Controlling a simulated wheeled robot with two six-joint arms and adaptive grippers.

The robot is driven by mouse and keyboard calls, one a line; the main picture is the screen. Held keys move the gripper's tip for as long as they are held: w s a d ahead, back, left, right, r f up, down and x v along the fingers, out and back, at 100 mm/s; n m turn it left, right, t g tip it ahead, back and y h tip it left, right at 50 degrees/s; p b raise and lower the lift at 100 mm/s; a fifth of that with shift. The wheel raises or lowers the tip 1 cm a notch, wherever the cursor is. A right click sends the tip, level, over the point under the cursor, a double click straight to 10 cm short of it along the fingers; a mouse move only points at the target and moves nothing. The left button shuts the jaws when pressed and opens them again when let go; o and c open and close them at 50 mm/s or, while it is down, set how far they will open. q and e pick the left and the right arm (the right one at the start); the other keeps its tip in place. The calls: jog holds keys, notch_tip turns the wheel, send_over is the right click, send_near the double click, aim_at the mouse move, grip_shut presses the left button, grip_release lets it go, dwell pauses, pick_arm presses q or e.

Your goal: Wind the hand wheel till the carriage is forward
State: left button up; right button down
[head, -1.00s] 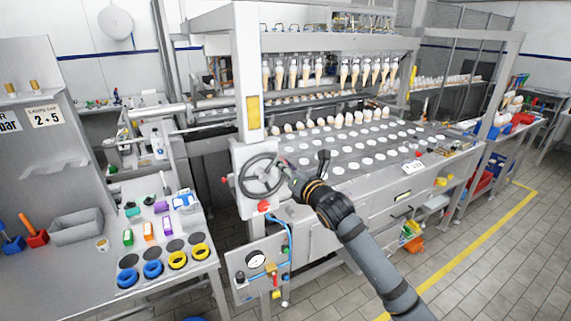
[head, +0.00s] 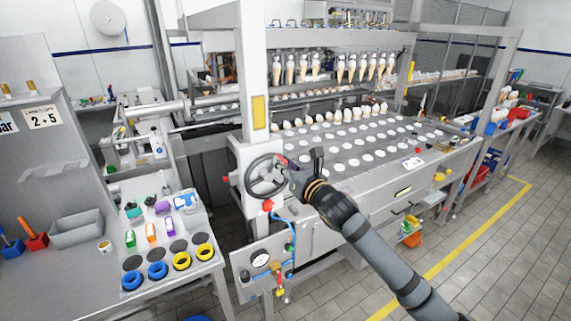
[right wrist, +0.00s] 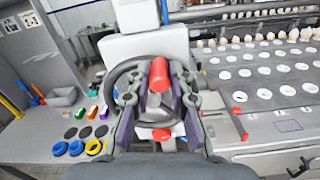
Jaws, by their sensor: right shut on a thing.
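The dark hand wheel (head: 249,180) stands upright on a light grey housing at the machine's front left corner. It also shows in the right wrist view (right wrist: 112,83), partly hidden by my fingers. My right gripper (head: 287,169) is at the wheel's right side. In the right wrist view, my right gripper (right wrist: 159,92) has its fingers on both sides of the wheel's red handle (right wrist: 159,74), shut on it. The carriage is not clearly identifiable; a flat bed (head: 350,172) with rows of white round spots lies right of the wheel. My left gripper is not in view.
A red knob (head: 268,205) sits just below the wheel, with a gauge (head: 260,260) and blue hose lower down. A white post (head: 257,70) rises behind the wheel. A side table (head: 195,276) with blue and yellow rings stands at left. Open floor lies at right.

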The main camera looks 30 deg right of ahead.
jog(key=c, duration=1.6)
grip_release()
jog(key=o, duration=0.4)
jog(key=shift+a, duration=0.25)
jog(key=shift+d+r, duration=0.15)
jog(key=shift+r, duration=0.15)
notch_tip(320, 180, up, 9)
jog(key=shift+r, duration=0.2)
